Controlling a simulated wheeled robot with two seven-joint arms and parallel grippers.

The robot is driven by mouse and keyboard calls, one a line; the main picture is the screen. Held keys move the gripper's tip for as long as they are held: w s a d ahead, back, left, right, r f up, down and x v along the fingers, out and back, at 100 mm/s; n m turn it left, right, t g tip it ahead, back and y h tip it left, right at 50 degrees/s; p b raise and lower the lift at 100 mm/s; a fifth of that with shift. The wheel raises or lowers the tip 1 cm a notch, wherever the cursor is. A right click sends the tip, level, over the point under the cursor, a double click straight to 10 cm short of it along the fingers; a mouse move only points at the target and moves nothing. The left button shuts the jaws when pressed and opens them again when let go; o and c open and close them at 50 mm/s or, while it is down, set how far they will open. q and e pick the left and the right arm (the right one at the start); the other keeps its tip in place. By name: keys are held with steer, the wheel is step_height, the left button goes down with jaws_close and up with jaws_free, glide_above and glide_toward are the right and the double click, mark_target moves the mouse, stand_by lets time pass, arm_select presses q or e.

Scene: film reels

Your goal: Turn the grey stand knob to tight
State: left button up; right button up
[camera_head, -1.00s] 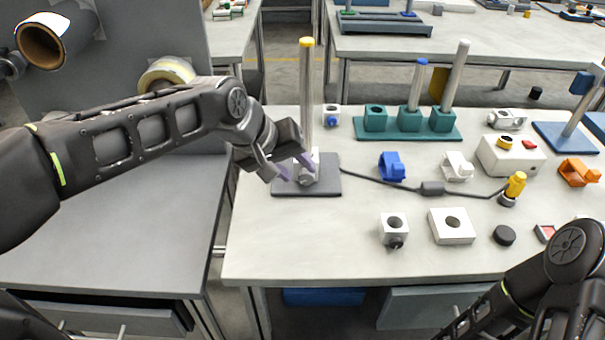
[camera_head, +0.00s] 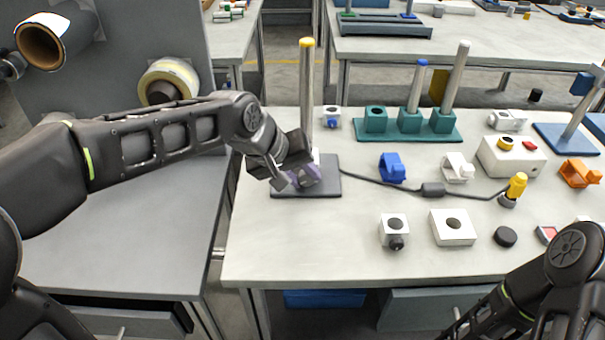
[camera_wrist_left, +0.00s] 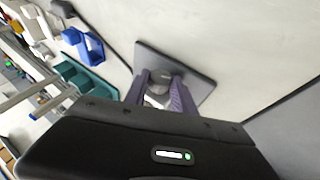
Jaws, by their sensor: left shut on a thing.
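The grey stand has a dark flat base (camera_head: 328,186) and an upright metal pole (camera_head: 307,85) with a yellow top. Its grey knob (camera_wrist_left: 159,88) sits low at the pole, between the two purple fingers of my left gripper (camera_head: 303,177). The left gripper is shut on the knob, as its fingers (camera_wrist_left: 161,96) flank it in the left wrist view. In the head view the fingers hide the knob. Only part of my right arm shows at the bottom right, and its fingers are out of the picture.
A teal rack (camera_head: 408,130) with poles stands behind. A blue clamp (camera_head: 392,168), a white clamp (camera_head: 457,167) and a white block (camera_head: 452,227) lie to the right. A dark cable with a box (camera_head: 432,188) runs right from the stand.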

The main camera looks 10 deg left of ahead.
arm_select(q)
jaws_close()
steer(key=shift+d+r+y+p, duration=0.1)
steer(key=shift+r+y+p, duration=0.1)
steer(key=shift+y+p, duration=0.4)
steer(key=shift+w+d+m+g+y+p, duration=0.1)
steer(key=shift+d+m+g+y+p, duration=0.1)
steer(key=shift+m+g+y+p, duration=0.45)
steer(key=y, duration=0.2)
steer(key=y+p, duration=0.1)
steer(key=y, duration=0.1)
steer(key=shift+w+d+f+g, duration=0.1)
steer(key=shift+d+g, duration=0.15)
steer(key=shift+d, duration=0.1)
steer(key=shift+d+f+m+g+y+p, duration=0.1)
steer(key=shift+m+g+y+p, duration=0.15)
steer(key=shift+y, duration=0.75)
steer(key=shift+d+m+g+y+p, duration=0.1)
steer(key=shift+m+g+y+p, duration=0.15)
steer(key=shift+y, duration=0.7)
steer(key=o, duration=0.8)
jaws_free()
